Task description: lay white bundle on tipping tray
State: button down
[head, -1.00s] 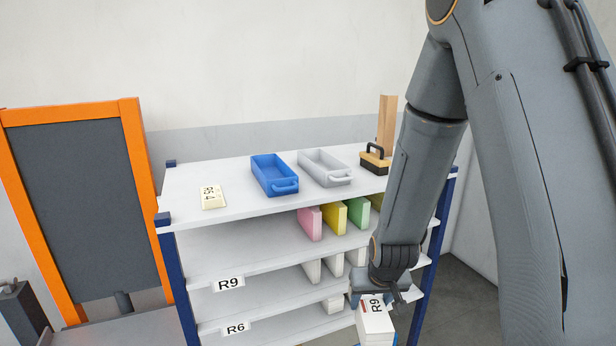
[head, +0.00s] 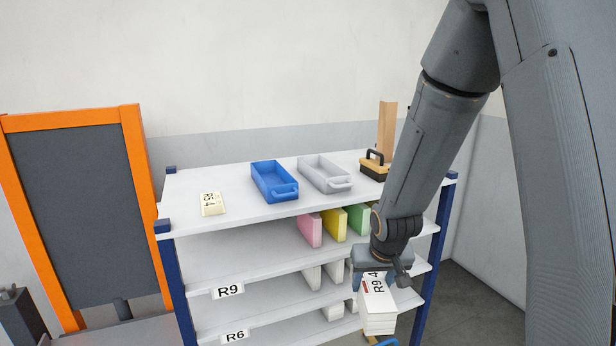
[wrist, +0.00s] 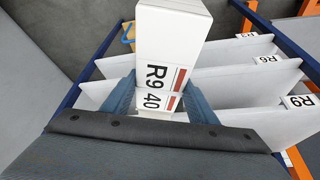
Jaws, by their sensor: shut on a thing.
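In the wrist view the fingers of my gripper (wrist: 160,96) lie on both sides of the bundle (wrist: 172,38). A dark panel in an orange frame (head: 72,205) stands at the left. I cannot tell whether this panel is the tipping tray.
A white rack (head: 235,213) with blue posts carries a blue bin (head: 273,180), a grey bin (head: 324,172), a small R5 4 block (head: 212,203) and a black-handled tool (head: 374,164) on top. Pink (head: 310,229), yellow (head: 334,221) and green bundles stand below. Lower shelves carry R9 and R6 labels.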

jog(key=w+r, duration=0.3)
jog(key=r, duration=1.1)
jog(key=w+r, duration=0.4)
jog(key=r, duration=0.9)
jog(key=w+d+r, duration=0.1)
jog(key=w+r, duration=0.3)
jog(key=r, duration=1)
jog(key=shift+r+m, duration=0.3)
